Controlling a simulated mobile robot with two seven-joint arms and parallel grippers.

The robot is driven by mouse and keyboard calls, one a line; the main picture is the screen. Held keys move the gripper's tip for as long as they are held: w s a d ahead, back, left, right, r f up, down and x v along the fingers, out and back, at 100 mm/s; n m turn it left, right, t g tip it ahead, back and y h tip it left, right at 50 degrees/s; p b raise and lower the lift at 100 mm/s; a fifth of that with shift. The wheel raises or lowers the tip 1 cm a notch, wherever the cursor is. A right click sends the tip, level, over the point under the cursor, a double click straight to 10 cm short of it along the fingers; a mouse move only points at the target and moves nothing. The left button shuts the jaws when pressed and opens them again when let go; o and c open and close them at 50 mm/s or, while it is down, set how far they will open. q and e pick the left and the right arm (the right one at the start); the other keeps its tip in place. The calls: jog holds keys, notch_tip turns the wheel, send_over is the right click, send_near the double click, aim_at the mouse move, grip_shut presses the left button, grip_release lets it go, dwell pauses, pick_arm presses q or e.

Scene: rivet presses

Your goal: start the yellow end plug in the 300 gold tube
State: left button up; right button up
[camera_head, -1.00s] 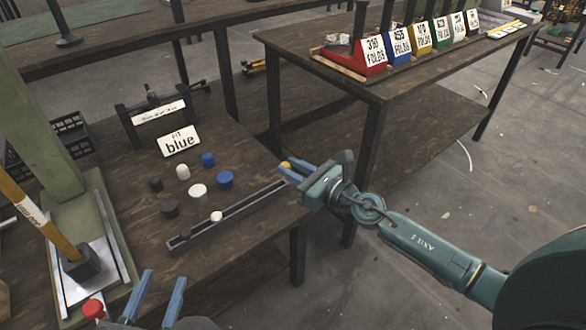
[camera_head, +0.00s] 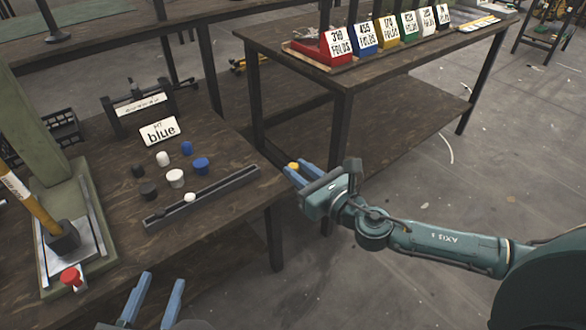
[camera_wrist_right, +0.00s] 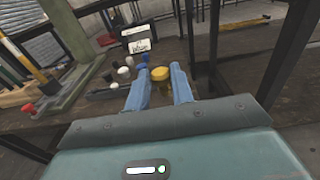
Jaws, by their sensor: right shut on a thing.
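The yellow end plug (camera_head: 293,166) is held between the blue fingers of my right gripper (camera_head: 302,173), off the right edge of the near table. The plug also shows between the fingers in the right wrist view (camera_wrist_right: 160,74). The gold tube (camera_head: 26,203) stands tilted at the left, its lower end in a dark block (camera_head: 62,238) on the green press; it also shows in the right wrist view (camera_wrist_right: 22,58). The tube's upper end is outside the head view. My left gripper (camera_head: 160,283) is open and empty at the bottom, in front of the near table.
A grey grooved rail (camera_head: 215,190) with a white plug lies on the near table (camera_head: 230,225). A red knob (camera_head: 71,277) is at the press front. Labelled bins (camera_head: 336,46) stand on the far table.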

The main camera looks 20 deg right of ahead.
jog(key=s+r+m+t+h, duration=0.1)
jog(key=s+r+m+h, duration=0.3)
jog(key=s, duration=0.3)
jog(key=shift+d+r+h, duration=0.15)
jog(key=shift+r+h, duration=0.4)
jog(key=shift+h, duration=0.25)
